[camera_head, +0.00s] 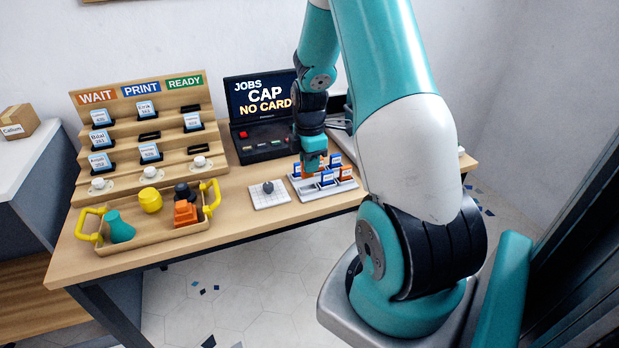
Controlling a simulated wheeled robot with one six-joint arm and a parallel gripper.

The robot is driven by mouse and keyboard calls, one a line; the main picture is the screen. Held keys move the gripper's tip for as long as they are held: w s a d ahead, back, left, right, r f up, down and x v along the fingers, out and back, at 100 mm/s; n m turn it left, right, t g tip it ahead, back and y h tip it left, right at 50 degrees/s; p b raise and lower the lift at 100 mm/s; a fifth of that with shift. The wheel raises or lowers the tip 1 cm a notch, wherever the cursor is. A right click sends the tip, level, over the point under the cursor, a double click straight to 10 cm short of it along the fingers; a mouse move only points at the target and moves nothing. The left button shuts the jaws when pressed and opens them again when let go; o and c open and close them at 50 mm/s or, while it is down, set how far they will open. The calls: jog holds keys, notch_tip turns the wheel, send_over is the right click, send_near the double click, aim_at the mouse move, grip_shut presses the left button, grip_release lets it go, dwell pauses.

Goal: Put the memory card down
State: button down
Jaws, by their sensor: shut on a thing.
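My gripper (312,168) is low over the back left part of a white card rack (308,196) on the table. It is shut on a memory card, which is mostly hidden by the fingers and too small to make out. Several small blue and orange cards stand upright in the rack, among them a blue-and-white one (327,178) at the front and an orange one (346,172) at the right. I cannot tell whether the held card touches the rack.
A dark console (262,142) reads "JOBS CAP NO CARD". Left of the rack lies a white pad with a grey knob (268,188). A stepped WAIT/PRINT/READY stand (122,128) and a yellow-handled tray (160,232) with printed parts fill the table's left.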

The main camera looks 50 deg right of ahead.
aim_at(310, 177)
jog(key=shift+f, duration=2.25)
jog(key=shift+f, duration=0.1)
jog(key=c, duration=1.1)
grip_release()
jog(key=shift+c, duration=0.2)
notch_tip(310, 177, up, 12)
jog(key=shift+r, duration=0.1)
jog(key=a+r+m+t+y, duration=0.1)
jog(key=a+r, duration=0.3)
jog(key=a, duration=0.8)
jog(key=a+r+m+y, duration=0.1)
jog(key=a+r, duration=0.3)
jog(key=a, duration=0.8)
jog(key=s+a+r+m+g+y, duration=0.1)
jog(key=s+a+r+m+y, duration=0.1)
jog(key=s+a, duration=1.2)
jog(key=shift+s+a+r+m, duration=0.25)
jog(key=shift+s+r, duration=0.35)
jog(key=shift+r, duration=0.3)
